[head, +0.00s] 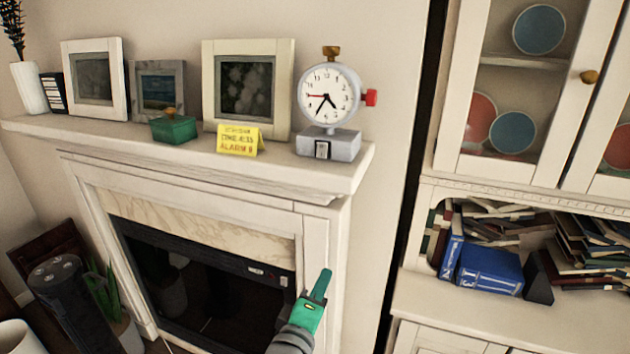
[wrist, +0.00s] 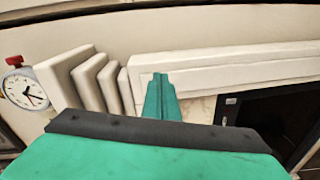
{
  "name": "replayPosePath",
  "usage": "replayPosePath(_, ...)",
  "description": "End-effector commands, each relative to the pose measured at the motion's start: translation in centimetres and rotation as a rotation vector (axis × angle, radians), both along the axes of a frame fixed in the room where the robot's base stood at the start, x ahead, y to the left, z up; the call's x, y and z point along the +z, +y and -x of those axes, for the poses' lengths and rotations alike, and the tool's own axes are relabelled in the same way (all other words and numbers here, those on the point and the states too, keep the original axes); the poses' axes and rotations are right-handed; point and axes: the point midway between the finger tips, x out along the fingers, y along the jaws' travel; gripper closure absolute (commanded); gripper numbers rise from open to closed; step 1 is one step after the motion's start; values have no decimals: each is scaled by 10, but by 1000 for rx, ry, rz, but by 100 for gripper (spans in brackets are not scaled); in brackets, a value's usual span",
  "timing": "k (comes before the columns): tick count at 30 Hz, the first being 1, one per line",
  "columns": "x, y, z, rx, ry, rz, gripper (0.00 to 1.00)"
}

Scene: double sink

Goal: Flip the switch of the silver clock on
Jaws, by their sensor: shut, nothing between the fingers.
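The silver clock (head: 329,95) stands upright at the right end of the mantel in the head view. It has a white dial, a brass knob on top, a red knob (head: 371,97) on its right side and a grey base. A small switch (head: 322,149) with a dark surround is on the front of the base. The clock also shows at the left edge of the wrist view (wrist: 25,90). My green gripper (head: 322,285) is below the mantel, in front of the fireplace's right side, apart from the clock. Its fingers are shut and empty; they also show in the wrist view (wrist: 161,98).
A yellow note card (head: 239,139) and a green box (head: 173,129) sit on the mantel (head: 270,160) left of the clock, with picture frames behind. The mantel's edge juts out above my gripper. A cabinet with books (head: 490,268) stands at the right.

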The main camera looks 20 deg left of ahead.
Motion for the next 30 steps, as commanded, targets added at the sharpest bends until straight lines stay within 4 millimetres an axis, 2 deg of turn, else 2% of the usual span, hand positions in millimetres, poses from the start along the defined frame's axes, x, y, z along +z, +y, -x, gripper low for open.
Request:
replayPosePath(1, 22, 6, -3, -3, -14, 18, 100)
replayPosePath(8, 104, 26, -1, -25, -23, 116, 100)
replayPosePath(15, 184, 39, 20, -37, -12, 182, 100)
replayPosePath(18, 212, 43, 33, -34, -3, 199, 100)
replayPosePath(24, 247, 48, 53, -20, 15, 220, 100)
replayPosePath(30, 257, 48, 61, -15, 24, 229, 100)
